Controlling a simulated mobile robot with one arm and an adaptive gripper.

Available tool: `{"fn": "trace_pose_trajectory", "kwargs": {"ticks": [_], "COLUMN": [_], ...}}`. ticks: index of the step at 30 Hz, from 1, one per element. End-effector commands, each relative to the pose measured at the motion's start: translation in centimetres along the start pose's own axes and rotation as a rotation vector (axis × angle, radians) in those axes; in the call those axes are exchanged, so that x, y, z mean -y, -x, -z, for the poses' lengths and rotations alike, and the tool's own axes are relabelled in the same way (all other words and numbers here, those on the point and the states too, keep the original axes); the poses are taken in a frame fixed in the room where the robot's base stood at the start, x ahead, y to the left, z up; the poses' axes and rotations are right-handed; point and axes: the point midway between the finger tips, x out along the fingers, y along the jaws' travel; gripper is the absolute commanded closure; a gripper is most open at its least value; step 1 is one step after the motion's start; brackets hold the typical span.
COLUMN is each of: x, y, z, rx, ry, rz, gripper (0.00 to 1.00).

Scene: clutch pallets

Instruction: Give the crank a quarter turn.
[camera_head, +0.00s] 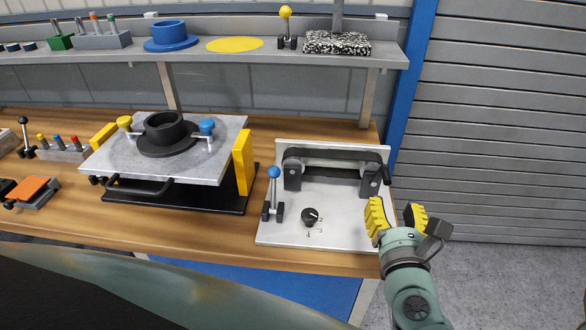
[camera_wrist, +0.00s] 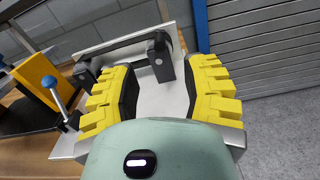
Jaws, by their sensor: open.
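The bar lies roughly level across the blocks. In the wrist view the bar (camera_wrist: 122,45) runs off to the upper left. My gripper (camera_head: 394,213), with yellow ribbed fingers, is open and empty at the panel's right edge, in front of and to the right of the right block. In the wrist view the right block (camera_wrist: 160,58) shows between and beyond the fingers, not visibly touched.
A blue-knobbed lever (camera_head: 273,190) stands at the panel's left, and a black numbered dial (camera_head: 310,216) sits near its front. A plate fixture (camera_head: 210,150) with yellow blocks is further left. A shelf (camera_head: 230,54) runs above. The floor right of the bench (camera_head: 480,240) is clear.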

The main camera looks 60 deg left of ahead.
Motion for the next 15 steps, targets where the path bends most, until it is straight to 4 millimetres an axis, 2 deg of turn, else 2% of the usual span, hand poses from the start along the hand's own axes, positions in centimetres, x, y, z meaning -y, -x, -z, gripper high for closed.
{"fn": "trace_pose_trajectory", "kwargs": {"ticks": [15], "x": [-0.2], "y": [-7.7], "z": [-0.2], "rx": [0.003], "ry": [-0.003], "rz": [-0.002], "gripper": [0.54]}}
